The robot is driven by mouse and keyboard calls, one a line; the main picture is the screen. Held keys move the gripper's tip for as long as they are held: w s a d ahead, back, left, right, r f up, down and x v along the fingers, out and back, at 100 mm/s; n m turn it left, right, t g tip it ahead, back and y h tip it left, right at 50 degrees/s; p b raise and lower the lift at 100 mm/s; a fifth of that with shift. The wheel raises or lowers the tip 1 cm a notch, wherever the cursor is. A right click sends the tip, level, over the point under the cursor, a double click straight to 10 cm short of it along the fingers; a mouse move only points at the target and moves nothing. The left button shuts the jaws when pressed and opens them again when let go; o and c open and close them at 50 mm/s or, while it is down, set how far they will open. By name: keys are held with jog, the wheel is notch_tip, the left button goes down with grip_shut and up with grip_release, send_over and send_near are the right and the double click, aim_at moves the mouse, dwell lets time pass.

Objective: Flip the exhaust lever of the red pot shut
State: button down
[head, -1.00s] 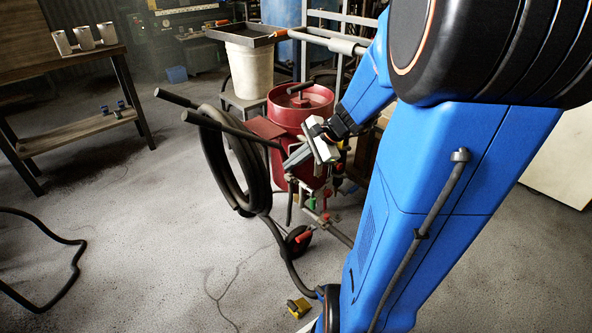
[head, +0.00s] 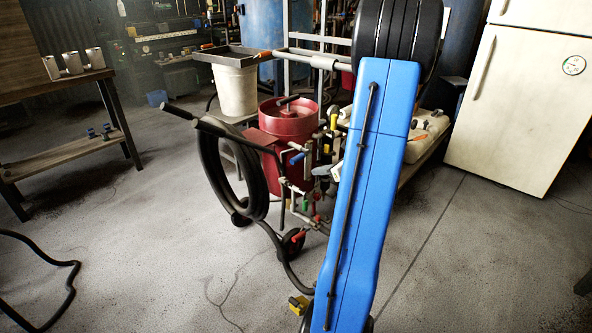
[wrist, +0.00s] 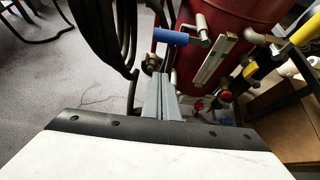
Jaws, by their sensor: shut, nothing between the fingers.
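The red pot (head: 290,122) stands on a wheeled cart in the head view, and its lower side shows in the wrist view (wrist: 200,62). Its pipework carries a blue-handled lever (head: 297,158), also in the wrist view (wrist: 170,36), and a yellow-handled one (head: 334,121), also in the wrist view (wrist: 305,28). A red handle (head: 299,237) sits lower. I cannot tell which is the exhaust lever. My gripper (wrist: 163,76) is shut and empty, its tips just below the blue handle in the wrist picture; contact is unclear.
A coiled black hose (head: 255,190) hangs on the cart's left. A white bucket (head: 236,90) under a tray stands behind. A bench (head: 60,155) is at left, a white fridge (head: 530,95) at right.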

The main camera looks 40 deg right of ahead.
aim_at(299, 155)
jog(key=shift+s+d+f, duration=0.1)
jog(key=shift+s+d, duration=0.05)
jog(key=w+f, duration=0.1)
jog(key=w, duration=0.8)
jog(key=shift+w+a, duration=0.2)
jog(key=shift+a, duration=0.15)
dwell(0.4)
dwell(0.5)
